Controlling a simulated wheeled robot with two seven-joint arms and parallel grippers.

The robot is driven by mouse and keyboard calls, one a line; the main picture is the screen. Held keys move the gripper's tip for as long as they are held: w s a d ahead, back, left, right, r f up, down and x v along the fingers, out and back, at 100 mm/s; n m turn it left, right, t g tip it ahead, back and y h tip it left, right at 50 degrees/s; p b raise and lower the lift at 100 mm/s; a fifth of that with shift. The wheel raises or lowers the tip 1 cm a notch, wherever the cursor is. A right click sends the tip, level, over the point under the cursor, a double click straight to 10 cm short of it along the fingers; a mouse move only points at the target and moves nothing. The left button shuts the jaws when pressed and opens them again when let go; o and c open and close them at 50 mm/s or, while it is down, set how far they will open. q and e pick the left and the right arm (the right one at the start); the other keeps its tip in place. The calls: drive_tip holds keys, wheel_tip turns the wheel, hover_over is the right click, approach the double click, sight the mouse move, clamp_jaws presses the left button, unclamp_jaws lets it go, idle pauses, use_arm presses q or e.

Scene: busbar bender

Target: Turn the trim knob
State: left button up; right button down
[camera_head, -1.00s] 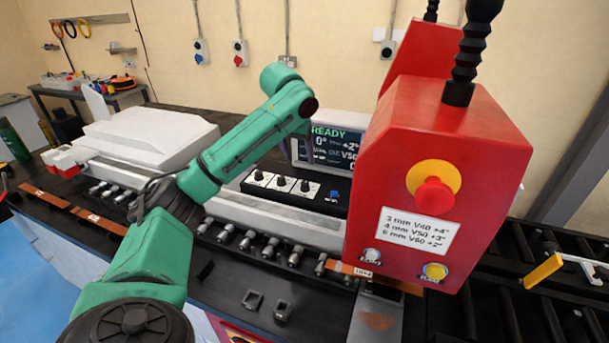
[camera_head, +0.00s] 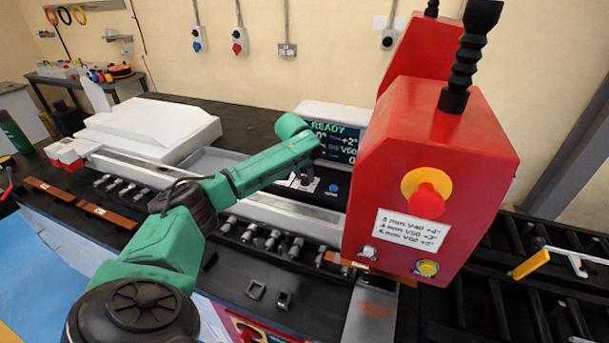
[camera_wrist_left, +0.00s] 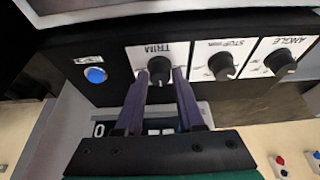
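The trim knob (camera_wrist_left: 160,71) is a black knob on a white plate marked TRIM, upside down in the left wrist view. My left gripper (camera_wrist_left: 161,76) points at the panel with its two dark fingers, one on each side of the knob. Narrow gaps seem to show between the fingers and the knob, so it looks open; whether the fingertips reach down around the knob is unclear. In the head view my green left arm covers most of the knob panel. The display (camera_head: 335,142) reads READY and a trim of +2°. My right gripper is not in view.
The stop knob (camera_wrist_left: 222,66) and angle knob (camera_wrist_left: 280,62) sit beside the trim knob. A blue button (camera_wrist_left: 95,75) is on its other side. The red housing (camera_head: 430,180) with an emergency stop (camera_head: 428,200) stands close right of my arm.

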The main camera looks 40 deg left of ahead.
use_arm(q)
clamp_jaws()
drive_tip(key=shift+m, duration=0.3)
drive_tip(key=m+h, duration=0.2)
drive_tip(key=m, duration=0.3)
drive_tip(key=shift+a, duration=0.15)
drive_tip(key=m+h, duration=0.2)
drive_tip(key=m, duration=0.2)
drive_tip(key=shift+a+m, duration=0.1)
drive_tip(key=shift+m, duration=0.3)
drive_tip(key=shift+g, duration=0.3)
drive_tip(key=o, duration=1)
unclamp_jaws()
drive_tip(key=shift+r+b, duration=0.1)
drive_tip(key=shift+b, duration=0.2)
